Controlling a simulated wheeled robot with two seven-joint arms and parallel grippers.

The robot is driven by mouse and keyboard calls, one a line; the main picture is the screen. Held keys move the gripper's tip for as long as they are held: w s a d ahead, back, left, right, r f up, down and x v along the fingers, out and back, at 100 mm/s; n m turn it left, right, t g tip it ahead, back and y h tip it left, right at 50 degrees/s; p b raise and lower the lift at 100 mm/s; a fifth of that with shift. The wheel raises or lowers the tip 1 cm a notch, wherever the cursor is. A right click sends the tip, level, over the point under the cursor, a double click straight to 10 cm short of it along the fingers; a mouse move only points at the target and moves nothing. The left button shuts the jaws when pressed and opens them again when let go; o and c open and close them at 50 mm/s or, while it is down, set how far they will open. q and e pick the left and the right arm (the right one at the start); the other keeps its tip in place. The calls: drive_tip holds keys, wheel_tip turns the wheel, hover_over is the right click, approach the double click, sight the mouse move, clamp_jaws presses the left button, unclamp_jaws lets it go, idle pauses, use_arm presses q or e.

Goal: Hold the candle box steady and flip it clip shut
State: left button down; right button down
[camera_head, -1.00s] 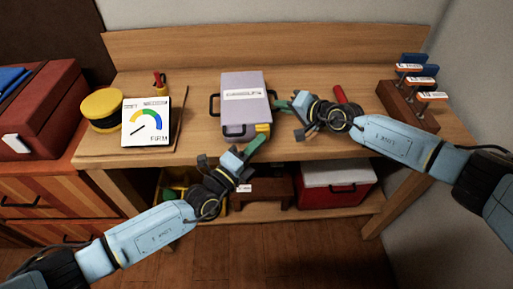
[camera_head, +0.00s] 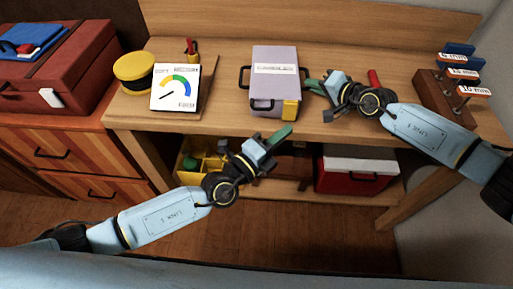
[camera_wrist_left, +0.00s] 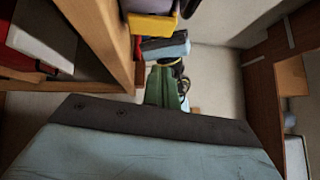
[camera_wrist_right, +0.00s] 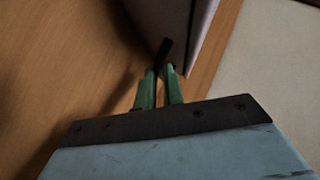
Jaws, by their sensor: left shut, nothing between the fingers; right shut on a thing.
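The candle box (camera_head: 274,84) is a lavender case with a white label, standing on the workbench. Its yellow clip (camera_head: 291,108) is at the front right corner; I cannot tell whether it is fully closed. The clip also shows in the left wrist view (camera_wrist_left: 152,27). My right gripper (camera_head: 308,85) is shut on the black side handle (camera_wrist_right: 165,50) at the box's right side. My left gripper (camera_head: 287,132) has its green fingers shut and empty, in front of and below the clip, apart from the box.
A gauge card (camera_head: 174,88) and a yellow spool (camera_head: 134,72) stand left of the box. A red-handled tool (camera_head: 374,79) lies behind my right gripper. A wooden rack (camera_head: 438,97) with labelled tools is at right. Under the bench are a yellow bin (camera_head: 202,167) and a red-and-white cooler (camera_head: 352,178).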

use_arm(q)
drive_tip(key=r+v, duration=0.1)
drive_tip(key=v, duration=0.8)
drive_tip(key=shift+a, duration=0.15)
use_arm(e)
drive_tip(key=shift+s+f, duration=0.1)
use_arm(q)
drive_tip(key=shift+w, duration=0.1)
use_arm(e)
drive_tip(key=c, duration=1.4)
unclamp_jaws()
drive_tip(key=shift+c, duration=0.2)
